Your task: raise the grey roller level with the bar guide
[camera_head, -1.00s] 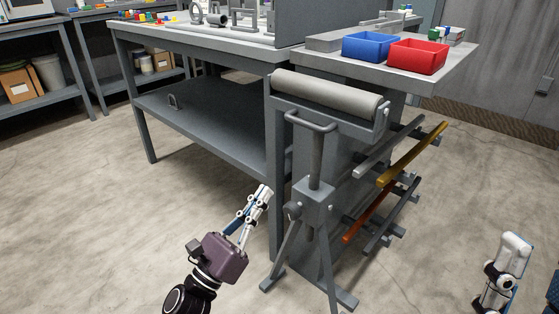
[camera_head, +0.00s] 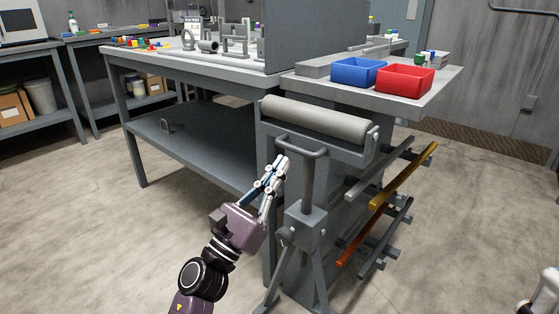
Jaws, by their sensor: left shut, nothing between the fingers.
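The grey roller (camera_head: 316,119) lies across the top of a dark grey stand. Below it the stand has a U-shaped handle (camera_head: 303,146) on a post (camera_head: 307,186) that enters a block with a side knob (camera_head: 286,237). My left gripper (camera_head: 281,165) is shut and empty, just left of the post and a little below the handle; I cannot tell whether it touches. I cannot single out the bar guide with certainty. My right arm shows only as a sliver at the bottom right corner, its gripper out of the frame.
A rack behind the stand holds yellow (camera_head: 402,175) and orange (camera_head: 363,234) bars beside grey ones. A blue bin (camera_head: 358,73) and a red bin (camera_head: 404,81) sit on the bench top. The bench's lower shelf (camera_head: 190,146) is left of the stand. Floor at left is open.

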